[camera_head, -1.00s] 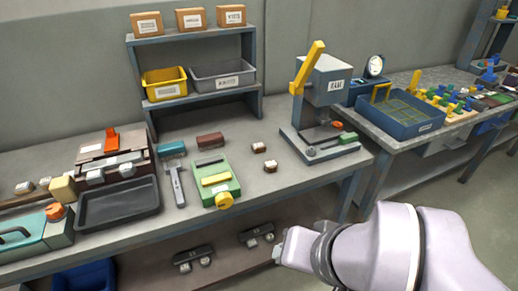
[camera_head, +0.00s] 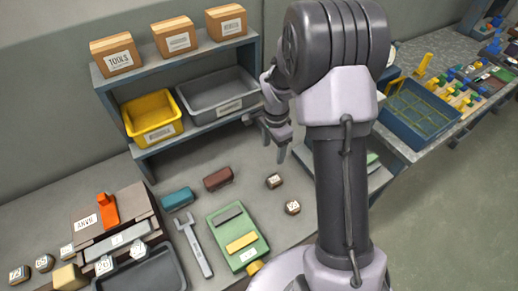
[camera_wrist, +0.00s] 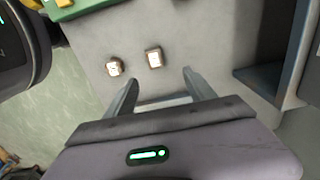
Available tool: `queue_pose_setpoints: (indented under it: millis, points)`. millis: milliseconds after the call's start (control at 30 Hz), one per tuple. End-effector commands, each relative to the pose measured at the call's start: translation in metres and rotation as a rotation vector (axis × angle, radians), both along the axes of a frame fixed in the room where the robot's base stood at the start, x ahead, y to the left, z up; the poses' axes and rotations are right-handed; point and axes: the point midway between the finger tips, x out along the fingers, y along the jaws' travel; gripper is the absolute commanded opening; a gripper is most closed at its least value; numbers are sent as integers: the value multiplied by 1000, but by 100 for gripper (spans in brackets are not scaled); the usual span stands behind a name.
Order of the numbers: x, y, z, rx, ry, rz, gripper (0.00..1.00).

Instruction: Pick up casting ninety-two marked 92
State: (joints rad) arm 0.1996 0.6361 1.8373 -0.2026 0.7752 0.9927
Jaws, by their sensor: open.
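Two small dark castings with white labelled tops lie on the bench right of the green block, one farther back (camera_head: 273,181) and one nearer (camera_head: 293,207). Their numbers are too small to read surely, so I cannot tell which is 92. Both also show in the wrist view, one at left (camera_wrist: 114,68) and one at right (camera_wrist: 154,58). My gripper (camera_head: 274,152) is open and empty above the bench, behind the castings and in front of the shelf. In the wrist view its fingers (camera_wrist: 160,80) point toward the castings, apart from them.
More labelled castings (camera_head: 45,263) lie at the left near the anvil (camera_head: 108,215). A wrench (camera_head: 194,245), a green block (camera_head: 237,236) and teal (camera_head: 177,199) and brown (camera_head: 217,179) blocks lie mid-bench. The shelf holds a grey bin (camera_head: 217,95) and yellow bin (camera_head: 150,117). My arm hides the press.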

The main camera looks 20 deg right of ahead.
Motion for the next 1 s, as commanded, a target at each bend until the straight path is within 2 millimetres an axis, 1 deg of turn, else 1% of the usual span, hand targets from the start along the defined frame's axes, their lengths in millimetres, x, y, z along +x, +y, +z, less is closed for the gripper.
queue_pose_setpoints:
  millis: [33,100,200,300,400,567,700,767,800,967,1000]
  points:
    - [-2,0,-19,1,5,0,64]
    - [-2,0,-43,1,5,1,64]
    - [-2,0,-73,1,5,2,64]
    - [-2,0,-96,1,4,3,64]
    - [-2,0,-108,1,1,2,64]
    - [-4,-2,-122,2,2,2,64]
    - [-9,-6,-151,1,4,3,64]
    - [-8,-6,-161,2,2,4,64]
    - [-8,-6,-164,1,2,4,64]
    - [-7,-6,-162,1,0,4,64]
    - [-7,-6,-162,1,1,4,58]
